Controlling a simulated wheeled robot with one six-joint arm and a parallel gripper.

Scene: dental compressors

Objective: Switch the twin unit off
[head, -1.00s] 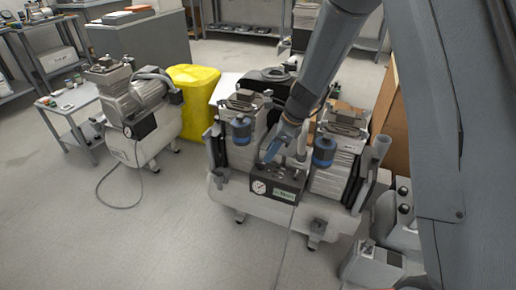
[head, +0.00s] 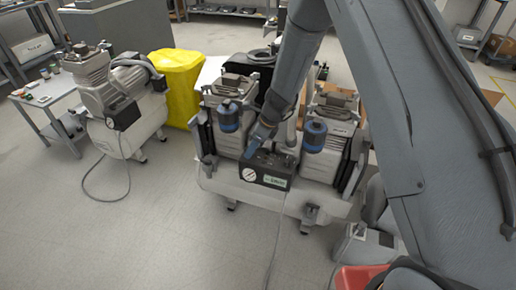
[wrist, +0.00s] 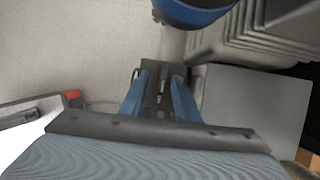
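The twin unit (head: 215,182) is a pale compressor on castors with two ribbed motor heads and blue-banded canisters. Its dark control box (head: 273,183), with a round gauge and a green-and-white label, is on the front between the heads. My gripper (head: 252,152) is at the top of this box, pointing down. In the wrist view its two blue fingers (wrist: 160,98) stand apart, with dark parts of the unit visible between them. I cannot tell whether they touch anything. The switch itself cannot be made out; the fingers and arm hide part of the box top.
A single compressor (head: 118,100) stands at left with a hose on the floor. A grey unit (head: 365,245) and a red object (head: 358,278) are at lower right. The front left floor is clear.

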